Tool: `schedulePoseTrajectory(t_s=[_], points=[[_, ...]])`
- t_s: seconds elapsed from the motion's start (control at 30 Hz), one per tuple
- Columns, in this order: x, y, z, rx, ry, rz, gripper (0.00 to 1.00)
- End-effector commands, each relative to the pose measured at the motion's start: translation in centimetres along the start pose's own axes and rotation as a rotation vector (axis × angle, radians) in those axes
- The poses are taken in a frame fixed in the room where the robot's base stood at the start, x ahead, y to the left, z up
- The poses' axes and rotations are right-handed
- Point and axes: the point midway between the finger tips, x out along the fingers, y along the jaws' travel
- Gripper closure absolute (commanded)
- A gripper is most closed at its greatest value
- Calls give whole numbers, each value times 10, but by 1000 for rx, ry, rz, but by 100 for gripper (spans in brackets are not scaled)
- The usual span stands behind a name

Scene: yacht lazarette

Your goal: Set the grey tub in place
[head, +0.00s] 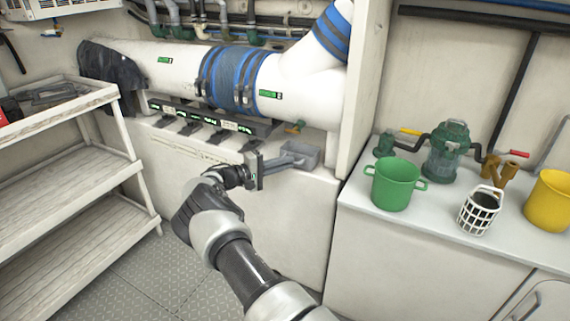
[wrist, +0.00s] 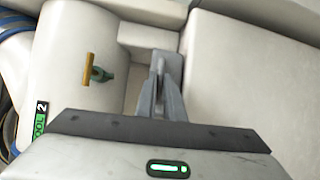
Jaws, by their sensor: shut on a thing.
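The grey tub (head: 305,152) is a small open box at the right end of the white ledge under the big white pipe, close to the upright panel. My gripper (head: 284,161) reaches it from the left and is shut on its near left side. In the wrist view the grey fingers (wrist: 161,98) close together, with part of the grey tub (wrist: 174,66) just beyond them. I cannot tell whether the tub's base touches the ledge. Much of the tub is hidden behind the fingers in the wrist view.
A yellow-handled valve (wrist: 90,70) is left of the tub. A dark strip with green lights (head: 210,117) lies along the ledge. The right counter (head: 420,225) holds a green bucket (head: 394,184), a white basket (head: 480,210) and a yellow bucket (head: 549,200). Wooden shelves (head: 70,170) stand left.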

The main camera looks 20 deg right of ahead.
Motion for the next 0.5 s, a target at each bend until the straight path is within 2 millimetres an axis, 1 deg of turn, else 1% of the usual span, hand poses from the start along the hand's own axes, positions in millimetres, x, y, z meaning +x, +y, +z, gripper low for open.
schedulePoseTrajectory(t_s=[0.37,0.4,0.47,0.5], points=[[0,-6,0,0,0,0,100],[0,-5,0,0,0,0,86],[0,-5,0,0,0,0,76],[0,-5,0,0,0,0,70]])
